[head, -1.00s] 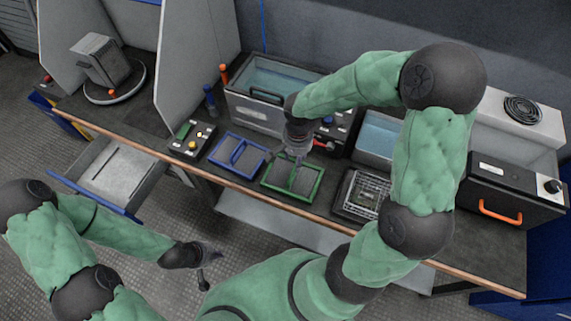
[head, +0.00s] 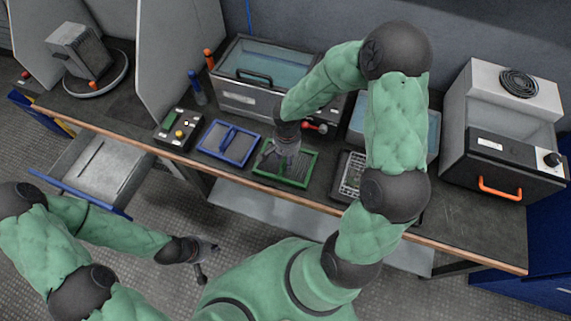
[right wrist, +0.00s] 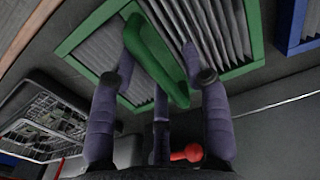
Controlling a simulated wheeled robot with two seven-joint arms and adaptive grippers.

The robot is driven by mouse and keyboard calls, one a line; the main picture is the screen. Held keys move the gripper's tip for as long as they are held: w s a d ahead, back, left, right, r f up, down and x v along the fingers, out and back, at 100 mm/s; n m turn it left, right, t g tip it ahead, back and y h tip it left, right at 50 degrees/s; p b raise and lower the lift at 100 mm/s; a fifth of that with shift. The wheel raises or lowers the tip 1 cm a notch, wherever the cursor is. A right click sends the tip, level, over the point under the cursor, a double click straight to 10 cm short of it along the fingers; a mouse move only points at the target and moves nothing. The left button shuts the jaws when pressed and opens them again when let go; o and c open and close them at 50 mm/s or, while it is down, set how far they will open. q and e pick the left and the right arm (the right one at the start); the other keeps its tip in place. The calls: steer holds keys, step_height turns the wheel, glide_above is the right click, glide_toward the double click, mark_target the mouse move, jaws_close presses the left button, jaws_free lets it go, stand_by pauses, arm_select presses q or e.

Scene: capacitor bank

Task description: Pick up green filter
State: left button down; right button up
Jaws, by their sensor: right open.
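The green filter (head: 312,172) lies on the workbench, a green frame with grey pleats and a raised green handle bar across its middle. My right gripper (head: 281,165) is right above it and hides part of it in the head view. In the right wrist view the filter's handle (right wrist: 158,62) runs between the spread fingers of my right gripper (right wrist: 165,75), which is open. I cannot tell whether any finger touches the handle. My left gripper (head: 208,258) hangs low in front of the bench, away from the filter; its finger opening is too small to judge.
A blue filter (head: 228,143) lies just left of the green one; its frame also shows in the right wrist view (right wrist: 290,30). A wire basket (head: 350,175) is close on the right. A water tank (head: 235,98) stands behind, and an open drawer (head: 100,172) juts out at left.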

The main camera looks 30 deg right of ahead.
jaws_close()
stand_by(0.4)
